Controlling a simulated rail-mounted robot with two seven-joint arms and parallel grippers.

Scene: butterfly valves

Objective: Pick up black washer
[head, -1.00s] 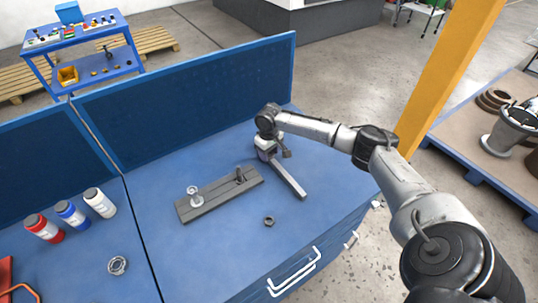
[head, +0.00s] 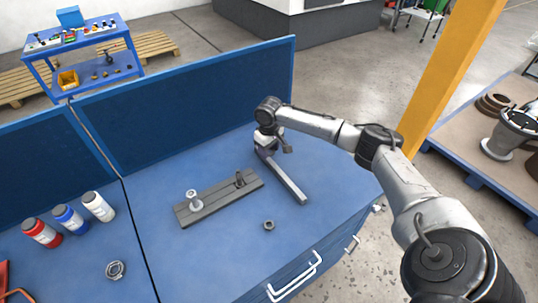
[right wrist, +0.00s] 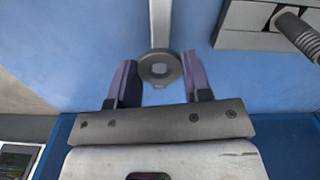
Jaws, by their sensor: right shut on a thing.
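My right gripper (head: 268,146) is near the back of the blue bench, above the far end of a long grey bar. The washer touches both fingers. It overlaps the near end of the grey bar (right wrist: 160,20) in that view, and I cannot tell the gap between them. In the head view the washer is hidden by or too small beside my gripper. My left gripper is not in view.
A grey fixture plate (head: 218,199) with two upright parts lies left of the grey bar. A dark nut (head: 269,225) lies near the front. Several bottles (head: 70,218) and a metal ring (head: 116,270) are at left. A blue back panel (head: 190,95) rises behind.

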